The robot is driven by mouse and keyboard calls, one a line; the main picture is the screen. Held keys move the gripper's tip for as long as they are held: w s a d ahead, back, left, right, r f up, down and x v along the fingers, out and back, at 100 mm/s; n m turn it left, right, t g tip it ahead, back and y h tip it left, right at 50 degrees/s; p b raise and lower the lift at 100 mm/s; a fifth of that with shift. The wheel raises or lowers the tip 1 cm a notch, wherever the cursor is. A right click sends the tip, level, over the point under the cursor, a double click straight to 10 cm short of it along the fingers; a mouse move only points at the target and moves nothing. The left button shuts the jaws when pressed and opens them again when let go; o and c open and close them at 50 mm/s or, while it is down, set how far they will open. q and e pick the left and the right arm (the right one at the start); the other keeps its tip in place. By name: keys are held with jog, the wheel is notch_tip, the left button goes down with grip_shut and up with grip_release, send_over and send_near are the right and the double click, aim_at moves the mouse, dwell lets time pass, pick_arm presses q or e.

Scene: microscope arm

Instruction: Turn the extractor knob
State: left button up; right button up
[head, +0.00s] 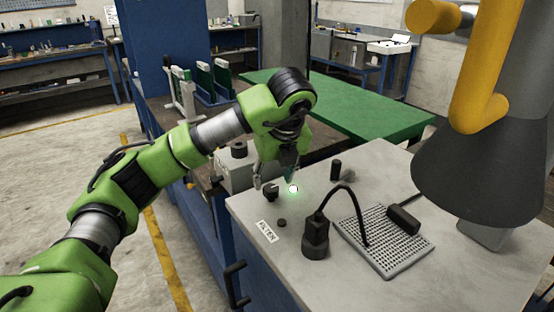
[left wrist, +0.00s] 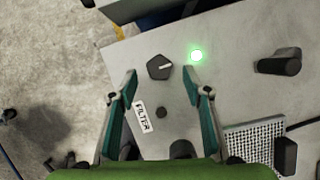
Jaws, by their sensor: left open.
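The dark knob (head: 271,190) sits on the grey cabinet top near its far left corner. My left gripper (head: 275,177) is pointed down by the knob. In the left wrist view its open fingers (left wrist: 160,74) appear either side of the knob with gaps; the height above it is hard to tell. My right gripper is not in view.
A FILTER label (head: 267,231) and small dark button (head: 282,222) lie nearby. A black base with a curved cable (head: 315,240), a black post (head: 336,168) and a perforated plate (head: 375,248) stand to the right. A grey hood (head: 475,180) hangs over the right side.

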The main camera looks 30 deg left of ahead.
pick_arm(q)
jog(key=v, duration=0.8)
jog(key=shift+r, duration=0.15)
jog(key=shift+s, duration=0.15)
